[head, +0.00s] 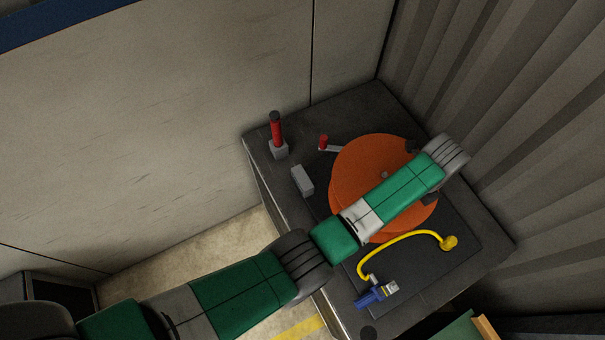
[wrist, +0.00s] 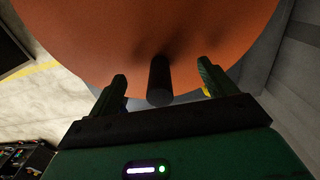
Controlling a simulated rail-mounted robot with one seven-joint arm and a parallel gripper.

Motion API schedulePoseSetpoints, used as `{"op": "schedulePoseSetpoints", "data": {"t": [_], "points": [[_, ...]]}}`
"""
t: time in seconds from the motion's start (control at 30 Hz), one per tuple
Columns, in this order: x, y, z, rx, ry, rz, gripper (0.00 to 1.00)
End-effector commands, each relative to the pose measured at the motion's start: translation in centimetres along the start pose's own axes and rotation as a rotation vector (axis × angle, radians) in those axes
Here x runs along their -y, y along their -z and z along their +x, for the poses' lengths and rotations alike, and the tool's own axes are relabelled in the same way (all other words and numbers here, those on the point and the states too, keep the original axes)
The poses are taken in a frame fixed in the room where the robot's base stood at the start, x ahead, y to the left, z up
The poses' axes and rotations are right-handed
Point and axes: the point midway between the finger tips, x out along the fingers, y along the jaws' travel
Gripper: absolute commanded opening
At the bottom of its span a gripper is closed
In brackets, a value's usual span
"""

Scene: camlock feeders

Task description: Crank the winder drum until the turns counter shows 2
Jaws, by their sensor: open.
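The orange winder drum (head: 350,175) lies on a dark bench, and my arm crosses over it in the head view. In the wrist view the drum (wrist: 110,35) fills the upper part, and a dark round handle (wrist: 160,82) stands out from its face. My gripper (wrist: 161,72) is open, with one finger on each side of the handle and a gap visible on both sides. In the head view my gripper is mostly hidden behind my wrist. I cannot make out a turns counter reading in either view.
A red-gripped lever (head: 276,130) stands at the bench's back left corner. A small red-knobbed arm (head: 324,143) and a grey block (head: 302,180) sit left of the drum. A yellow hose (head: 405,236) and a blue fitting (head: 372,297) lie in front. A corrugated wall (head: 490,110) rises at right.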

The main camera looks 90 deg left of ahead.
Motion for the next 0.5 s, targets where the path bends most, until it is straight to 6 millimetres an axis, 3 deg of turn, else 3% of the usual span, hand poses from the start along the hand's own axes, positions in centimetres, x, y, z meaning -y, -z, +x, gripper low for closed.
{"op": "schedulePoseSetpoints", "data": {"t": [0.4, 0.5], "points": [[0.0, 0.0, -7.8, 0.000, 0.000, 0.000, 0.84], [0.0, 0.0, -8.2, 0.000, 0.000, 0.000, 0.84]]}}
